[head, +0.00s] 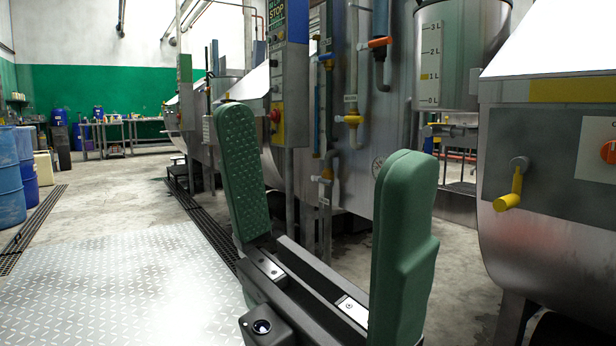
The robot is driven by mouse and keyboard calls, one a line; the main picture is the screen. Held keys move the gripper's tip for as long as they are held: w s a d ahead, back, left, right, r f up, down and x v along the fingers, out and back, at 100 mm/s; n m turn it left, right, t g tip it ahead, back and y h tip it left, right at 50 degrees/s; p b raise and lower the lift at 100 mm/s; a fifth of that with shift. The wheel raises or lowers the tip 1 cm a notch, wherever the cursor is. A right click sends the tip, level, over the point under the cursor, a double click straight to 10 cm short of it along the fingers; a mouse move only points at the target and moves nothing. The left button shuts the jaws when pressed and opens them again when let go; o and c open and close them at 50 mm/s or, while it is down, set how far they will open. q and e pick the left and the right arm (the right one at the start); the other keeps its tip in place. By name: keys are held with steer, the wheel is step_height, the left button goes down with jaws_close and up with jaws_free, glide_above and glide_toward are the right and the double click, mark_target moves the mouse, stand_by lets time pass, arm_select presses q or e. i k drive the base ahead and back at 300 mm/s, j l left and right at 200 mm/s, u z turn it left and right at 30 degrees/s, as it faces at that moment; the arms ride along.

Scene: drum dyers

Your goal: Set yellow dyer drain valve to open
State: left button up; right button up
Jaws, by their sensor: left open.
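The yellow dyer (560,220) is the steel machine at the right edge, with a yellow stripe along its upper front. Its valve handle (512,192) is yellow and hangs down and slightly left from a grey pivot on the steel front. I cannot tell from the picture which valve position this is. My left gripper (322,140) is open and empty, its two green padded fingers pointing up. It is left of the handle and apart from it, close to the camera. My right gripper is not in view.
Another steel dyer with pipes and small valves (353,119) stands behind my left gripper. A level tank (447,60) hangs at upper right. Blue barrels (10,175) stand at far left. A metal floor plate (130,275) and open concrete lie at left.

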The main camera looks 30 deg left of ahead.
mark_target(318, 179)
steer(key=i+j+u, duration=0.1)
steer(key=j+u, duration=0.15)
steer(key=j, duration=0.2)
steer(key=i+j+u, duration=0.25)
steer(key=j, duration=0.15)
steer(key=j+u, duration=0.25)
steer(key=j, duration=0.2)
steer(key=i, duration=0.05)
